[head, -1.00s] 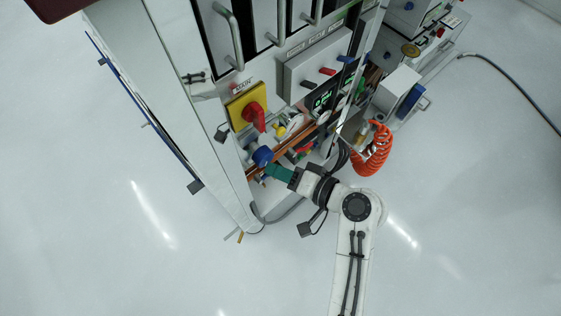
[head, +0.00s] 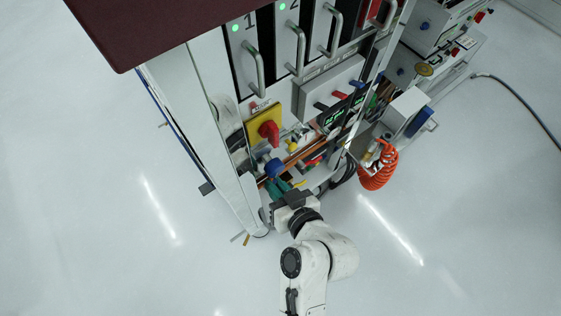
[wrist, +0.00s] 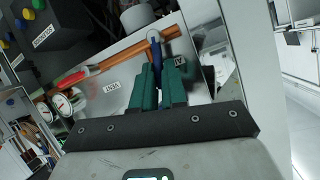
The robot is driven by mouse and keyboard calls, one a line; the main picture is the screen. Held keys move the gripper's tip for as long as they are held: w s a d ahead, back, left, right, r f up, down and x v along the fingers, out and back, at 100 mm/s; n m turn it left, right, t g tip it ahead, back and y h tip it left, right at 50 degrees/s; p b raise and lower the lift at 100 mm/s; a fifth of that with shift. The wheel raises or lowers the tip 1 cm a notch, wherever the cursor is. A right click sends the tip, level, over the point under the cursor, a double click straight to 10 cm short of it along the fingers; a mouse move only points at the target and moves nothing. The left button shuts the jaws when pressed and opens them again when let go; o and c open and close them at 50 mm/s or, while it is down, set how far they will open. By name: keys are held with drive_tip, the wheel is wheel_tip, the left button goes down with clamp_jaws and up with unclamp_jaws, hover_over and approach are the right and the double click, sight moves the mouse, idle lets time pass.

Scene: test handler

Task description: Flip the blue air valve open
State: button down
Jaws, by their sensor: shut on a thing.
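The blue air valve handle (wrist: 157,62) is a narrow blue lever in the wrist view. It hangs at a round metal fitting on a copper pipe (wrist: 104,65). My gripper (wrist: 158,74) has green fingers, one on each side of the lever, and is shut on it. In the head view my gripper (head: 278,186) reaches into the lower left of the machine. A round blue part (head: 274,168) shows just past its fingertips; I cannot tell whether it belongs to the valve. The lever's lower end is hidden between the fingers.
A red switch on a yellow plate (head: 266,128) sits just above my gripper in the head view. A coiled orange hose (head: 378,168) hangs to the right. Two gauges and a red-handled lever (wrist: 70,80) lie left along the pipe in the wrist view. The floor in front is clear.

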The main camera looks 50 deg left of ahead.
drive_tip(key=shift+s+f+n+t, duration=0.1)
drive_tip(key=shift+s+n+t, duration=0.35)
drive_tip(key=shift+n+t, duration=0.2)
drive_tip(key=c, duration=1.2)
unclamp_jaws()
drive_tip(key=shift+o, duration=0.2)
